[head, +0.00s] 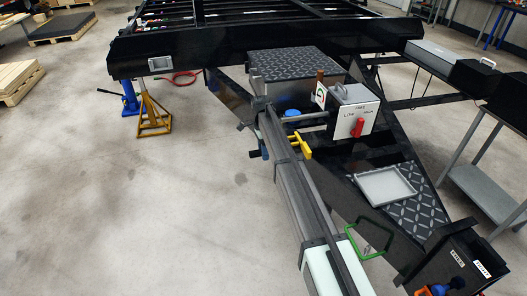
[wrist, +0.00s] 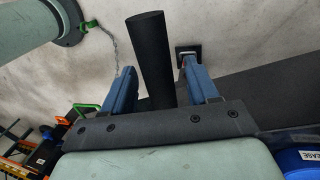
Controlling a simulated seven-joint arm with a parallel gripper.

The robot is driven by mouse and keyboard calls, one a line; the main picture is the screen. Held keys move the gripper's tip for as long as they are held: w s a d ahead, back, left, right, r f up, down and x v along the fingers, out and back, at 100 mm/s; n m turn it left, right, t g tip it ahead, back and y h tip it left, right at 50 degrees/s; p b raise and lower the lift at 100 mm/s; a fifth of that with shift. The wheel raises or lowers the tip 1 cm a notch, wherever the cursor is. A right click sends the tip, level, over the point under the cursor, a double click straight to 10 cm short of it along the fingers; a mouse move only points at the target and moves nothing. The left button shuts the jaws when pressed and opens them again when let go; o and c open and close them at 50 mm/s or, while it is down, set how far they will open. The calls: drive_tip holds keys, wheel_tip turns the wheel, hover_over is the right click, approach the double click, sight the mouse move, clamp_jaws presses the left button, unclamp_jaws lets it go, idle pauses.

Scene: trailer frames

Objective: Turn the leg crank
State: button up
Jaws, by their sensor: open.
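In the wrist view my gripper (wrist: 156,68) has its two blue fingers spread apart. A thick black round bar (wrist: 152,58), which looks like the crank's hand grip, stands between them. A gap shows on both sides of the bar, wider on the right. The lower end of the bar is hidden behind my gripper's dark mounting plate. I cannot make out the gripper or the leg crank with certainty in the head view.
The black trailer frame (head: 270,42) fills the upper middle of the head view. A grey gearbox (head: 352,110) carries a red lever. A yellow stand (head: 152,115) is at left. A green handle (head: 369,238) is at lower right. Open floor lies left.

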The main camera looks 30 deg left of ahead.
wheel_tip(320, 180, up, 14)
drive_tip(key=w+a, duration=0.2)
drive_tip(key=shift+f, duration=0.25)
